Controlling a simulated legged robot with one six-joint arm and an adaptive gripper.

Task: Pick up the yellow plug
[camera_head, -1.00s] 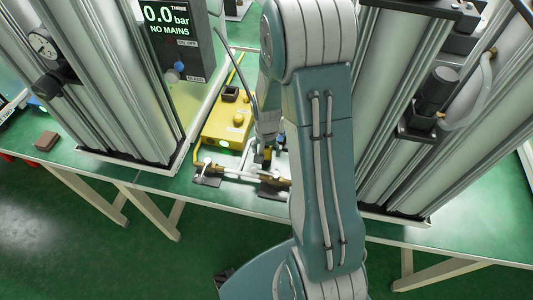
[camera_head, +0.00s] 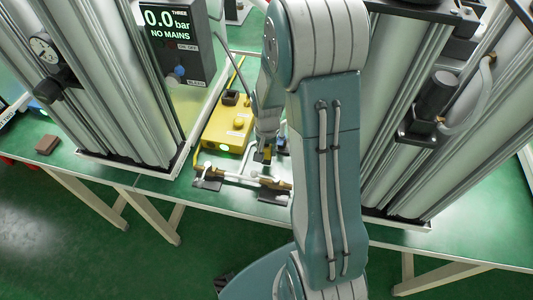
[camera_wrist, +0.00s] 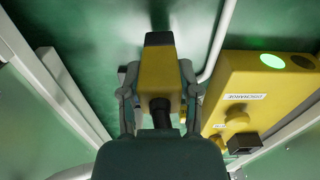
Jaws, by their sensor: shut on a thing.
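The yellow plug (camera_wrist: 157,72) has a dark end cap and a black stem. In the wrist view it sits between the two fingers of my gripper (camera_wrist: 158,88), which is shut on it, with a finger against each side. In the head view the plug (camera_head: 262,155) is small and partly hidden below my gripper (camera_head: 266,148), behind the brass pipe fittings. I cannot tell how far it is above the green bench.
A yellow control box (camera_head: 228,126) with a lit green light stands left of my gripper. Brass fittings (camera_head: 240,181) lie in front. Tall metal columns (camera_head: 105,80) flank both sides. A pressure display (camera_head: 172,35) reads 0.0 bar. A brown block (camera_head: 47,144) lies far left.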

